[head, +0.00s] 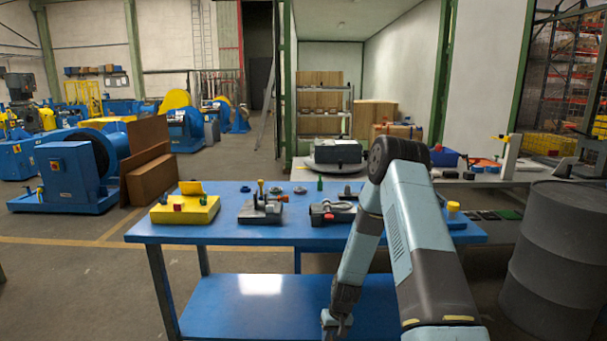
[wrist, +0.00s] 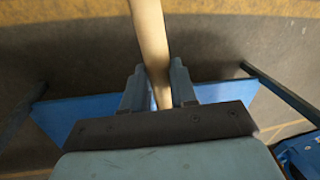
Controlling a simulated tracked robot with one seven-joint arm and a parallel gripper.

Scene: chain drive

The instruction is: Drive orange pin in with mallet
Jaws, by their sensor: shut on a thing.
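My gripper (wrist: 157,80) is shut on a pale wooden handle (wrist: 148,35), which looks like the mallet's handle. In the wrist view the handle runs between the two fingers and out of the top edge; the mallet's head is out of frame. In the head view my gripper (head: 336,322) hangs low at the bottom edge, in front of the blue workbench (head: 225,238) and below its top. I cannot single out an orange pin for sure. A dark fixture (head: 260,211) on the bench carries a small yellow-topped upright piece (head: 261,187).
A yellow box (head: 185,211) stands at the bench's left, a grey device (head: 332,212) at its middle. My arm covers part of the bench's right side. A lower blue shelf (head: 255,305) looks empty. A dark drum (head: 556,260) stands on the right.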

